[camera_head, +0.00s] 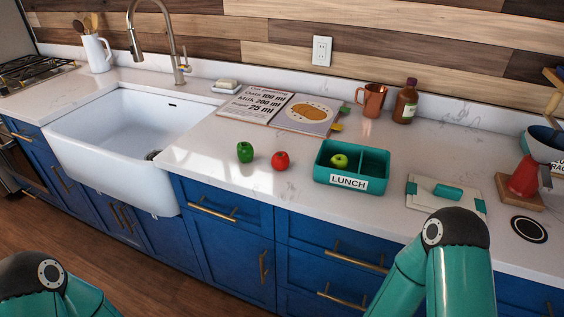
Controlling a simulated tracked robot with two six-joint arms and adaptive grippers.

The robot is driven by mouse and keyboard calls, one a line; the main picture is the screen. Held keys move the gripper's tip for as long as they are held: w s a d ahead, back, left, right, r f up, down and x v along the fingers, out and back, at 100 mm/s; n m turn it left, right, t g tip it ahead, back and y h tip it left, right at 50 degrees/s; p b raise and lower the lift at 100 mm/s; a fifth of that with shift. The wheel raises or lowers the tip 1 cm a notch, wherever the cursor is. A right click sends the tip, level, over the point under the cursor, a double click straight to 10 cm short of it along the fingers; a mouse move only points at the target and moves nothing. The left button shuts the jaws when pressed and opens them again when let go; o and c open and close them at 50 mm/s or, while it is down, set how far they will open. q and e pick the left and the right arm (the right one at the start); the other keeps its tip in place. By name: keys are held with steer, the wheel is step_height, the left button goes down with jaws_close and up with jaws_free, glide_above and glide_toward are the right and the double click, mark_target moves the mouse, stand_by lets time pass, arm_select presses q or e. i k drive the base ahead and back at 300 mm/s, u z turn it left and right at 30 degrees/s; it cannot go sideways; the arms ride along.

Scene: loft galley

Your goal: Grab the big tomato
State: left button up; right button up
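A round red tomato (280,162) with a small green top sits on the white counter, left of the teal lunch box. It is the only tomato that I can make out. A green pepper (245,153) stands a little to its left, with a gap between them. Nothing covers the tomato. Only upper parts of my arms show, at the bottom left and bottom right. Both of my grippers are out of view.
The lunch box (376,188) holds a green apple (340,160) in its left compartment. Its white lid (418,198) lies to the right. An open recipe book (268,123) lies behind the tomato; the sink (75,140) is left. The counter before the tomato is clear.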

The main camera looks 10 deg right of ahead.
mark_target(280, 161)
steer(key=z, duration=0.2)
steer(key=i, duration=0.2)
steer(key=z, duration=2.55)
steer(key=k, duration=1.4)
steer(key=z, duration=0.05)
steer(key=i, duration=0.1)
steer(key=u, duration=2.35)
steer(key=i, duration=0.85)
steer(key=z, duration=0.05)
